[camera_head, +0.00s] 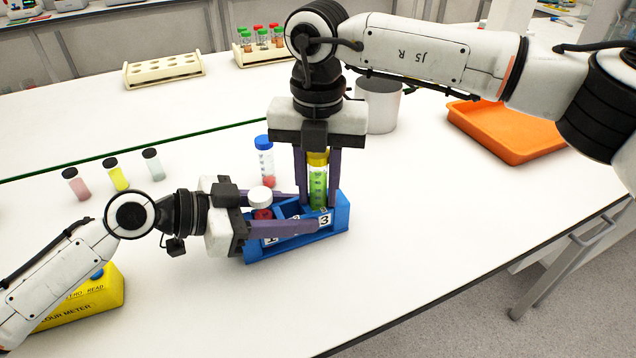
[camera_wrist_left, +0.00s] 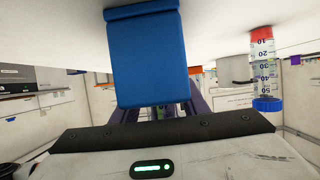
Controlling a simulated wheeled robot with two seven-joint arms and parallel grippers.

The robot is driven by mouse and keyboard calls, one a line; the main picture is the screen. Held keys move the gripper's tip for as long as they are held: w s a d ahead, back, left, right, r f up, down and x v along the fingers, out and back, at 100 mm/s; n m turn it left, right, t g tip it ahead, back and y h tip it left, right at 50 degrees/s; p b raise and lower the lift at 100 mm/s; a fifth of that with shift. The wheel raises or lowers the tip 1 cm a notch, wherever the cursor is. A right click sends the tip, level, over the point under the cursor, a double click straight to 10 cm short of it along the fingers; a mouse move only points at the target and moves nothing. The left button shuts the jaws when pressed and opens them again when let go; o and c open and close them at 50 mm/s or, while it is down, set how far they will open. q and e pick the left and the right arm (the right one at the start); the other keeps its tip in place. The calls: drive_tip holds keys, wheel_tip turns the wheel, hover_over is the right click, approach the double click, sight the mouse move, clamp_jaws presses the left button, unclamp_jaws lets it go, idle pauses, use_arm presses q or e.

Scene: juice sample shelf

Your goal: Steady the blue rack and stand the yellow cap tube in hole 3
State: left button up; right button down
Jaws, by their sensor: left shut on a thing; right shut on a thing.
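The blue rack (camera_head: 340,218) stands on the white bench with labels 1 and 3 visible; its end fills the upper middle of the left wrist view (camera_wrist_left: 148,60). My left gripper (camera_head: 303,211) is shut on the rack, a finger along each long side. A white cap tube (camera_head: 261,202) with red contents stands at the hole 1 end. My right gripper (camera_head: 318,198) points down, shut on the upright yellow cap tube (camera_head: 318,186) with green contents, at the hole 3 end. Its lower end is hidden by the rack, so I cannot tell how deep it sits.
A blue cap tube (camera_head: 264,162) stands behind the rack and shows in the left wrist view (camera_wrist_left: 263,72). Several small vials (camera_head: 117,175) stand left. A grey beaker (camera_head: 378,106) and orange tray (camera_head: 508,128) are behind right. A yellow meter (camera_head: 85,301) is front left.

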drive_tip(key=shift+f, duration=0.25)
drive_tip(key=shift+r, duration=0.15)
drive_tip(key=shift+r, duration=0.95)
drive_tip(key=c, duration=1.3)
unclamp_jaws()
wheel_tip(320, 180, up, 12)
drive_tip(key=shift+r, duration=0.1)
